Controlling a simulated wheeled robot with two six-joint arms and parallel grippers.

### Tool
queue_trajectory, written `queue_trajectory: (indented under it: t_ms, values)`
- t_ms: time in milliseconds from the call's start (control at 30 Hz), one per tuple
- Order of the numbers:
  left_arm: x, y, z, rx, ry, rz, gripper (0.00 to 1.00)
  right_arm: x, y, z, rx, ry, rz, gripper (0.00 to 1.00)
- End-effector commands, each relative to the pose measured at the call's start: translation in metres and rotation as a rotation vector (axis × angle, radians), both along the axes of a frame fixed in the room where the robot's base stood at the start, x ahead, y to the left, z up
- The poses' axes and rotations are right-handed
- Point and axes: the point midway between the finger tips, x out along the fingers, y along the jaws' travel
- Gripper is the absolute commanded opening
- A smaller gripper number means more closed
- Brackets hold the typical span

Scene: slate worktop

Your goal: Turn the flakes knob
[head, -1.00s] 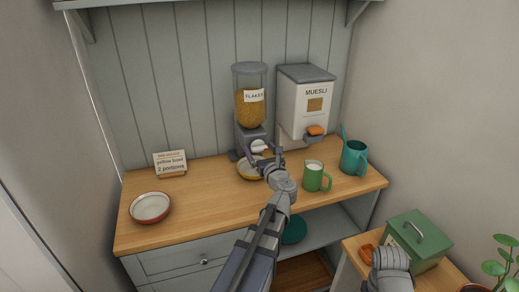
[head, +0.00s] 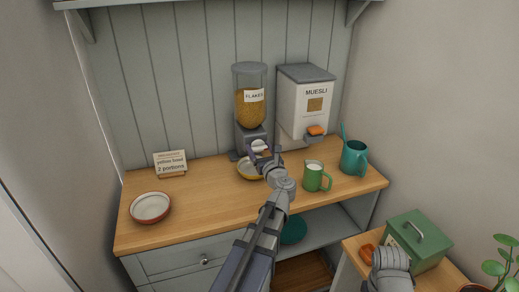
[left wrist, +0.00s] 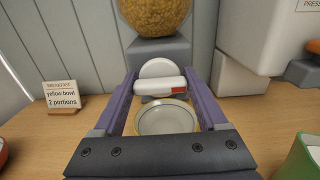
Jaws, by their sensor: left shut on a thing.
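The flakes dispenser (head: 250,108) stands at the back of the counter, a clear cylinder of golden flakes on a grey base. Its white knob (head: 259,146) is on the front of the base. In the left wrist view the knob (left wrist: 158,86) has a white bar with a red mark at its right end. My left gripper (head: 263,154) is shut on this bar, one purple finger at each end. A yellow bowl (head: 246,172) sits below the knob, partly hidden by the gripper; its pale inside (left wrist: 167,120) looks empty. Only a grey part of my right arm shows.
A muesli dispenser (head: 300,105) stands right of the flakes. A card (head: 170,162) reads "yellow bowl 2 portions". A red-rimmed bowl (head: 150,207) is at left.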

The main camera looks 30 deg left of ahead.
Motion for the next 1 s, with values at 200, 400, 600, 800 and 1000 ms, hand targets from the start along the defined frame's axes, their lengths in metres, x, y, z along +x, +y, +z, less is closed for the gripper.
queue_trajectory:
  t_ms: [200,400,600,800,1000]
  values:
    - [-0.0001,-0.0001,-0.0001,0.001,0.001,0.0,0.19,0.0,0.0,0.0,0.0,0.0,0.0,0.5]
    - [-0.0001,-0.0001,-0.0001,0.024,0.028,0.0,0.19,0.0,0.0,0.0,0.0,0.0,0.0,0.5]
    - [0.0001,-0.0002,-0.0001,0.099,0.116,0.0,0.19,0.0,0.0,-0.0001,0.0,0.0,0.0,0.5]
    - [0.0002,-0.0003,-0.0002,0.217,0.254,0.001,0.19,0.0,0.0,-0.0002,0.0,0.0,0.0,0.5]
    - [0.0005,-0.0005,-0.0003,0.341,0.399,0.001,0.19,0.0,0.0,-0.0003,0.0,0.0,0.0,0.5]
